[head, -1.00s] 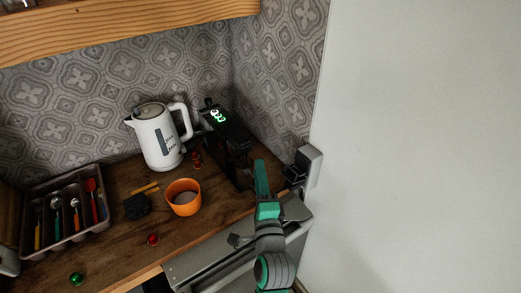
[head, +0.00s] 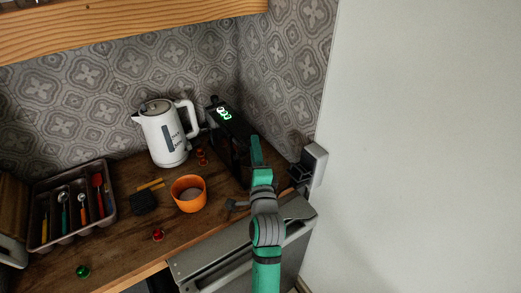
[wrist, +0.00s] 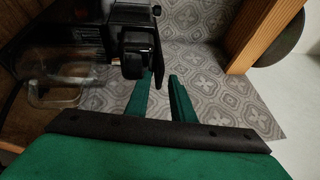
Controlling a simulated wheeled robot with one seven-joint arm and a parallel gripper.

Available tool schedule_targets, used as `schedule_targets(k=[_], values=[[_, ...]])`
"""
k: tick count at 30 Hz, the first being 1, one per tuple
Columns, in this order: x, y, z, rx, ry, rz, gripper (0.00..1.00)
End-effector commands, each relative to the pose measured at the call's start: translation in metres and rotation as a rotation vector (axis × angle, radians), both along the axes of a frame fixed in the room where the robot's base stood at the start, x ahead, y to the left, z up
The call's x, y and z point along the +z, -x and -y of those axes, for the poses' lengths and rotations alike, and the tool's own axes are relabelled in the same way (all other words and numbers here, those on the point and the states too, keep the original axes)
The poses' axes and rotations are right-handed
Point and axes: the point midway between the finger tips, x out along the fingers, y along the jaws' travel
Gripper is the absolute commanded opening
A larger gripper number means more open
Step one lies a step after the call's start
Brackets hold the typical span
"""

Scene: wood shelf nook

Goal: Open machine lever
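The black coffee machine (head: 232,136) with a lit green display stands at the back right of the counter, right of the kettle. In the wrist view its dark body (wrist: 110,25) fills the top, with a rounded black part (wrist: 138,55), perhaps the lever, jutting out. My gripper (wrist: 161,75) has two green fingers with a gap between them and nothing held. Its fingertips are just below and right of that rounded part; whether they touch it I cannot tell.
A white kettle (head: 164,135) stands left of the machine. A cutlery tray (head: 110,214) is at the left. A transparent container (wrist: 60,85) shows in the wrist view.

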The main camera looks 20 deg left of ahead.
Motion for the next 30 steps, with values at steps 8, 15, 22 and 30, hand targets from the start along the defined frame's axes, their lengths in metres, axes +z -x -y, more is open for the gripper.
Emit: schedule_targets(k=[8,15,22,30], values=[[0.0,0.0009,-0.002,0.003,0.0,0.0,0.0],[0.0001,0.0013,-0.003,0.005,0.0,0.0,0.0],[0.0001,0.0016,-0.0037,0.006,0.0,0.0,0.0],[0.0001,0.0018,-0.0041,0.007,0.0,0.001,0.0]])
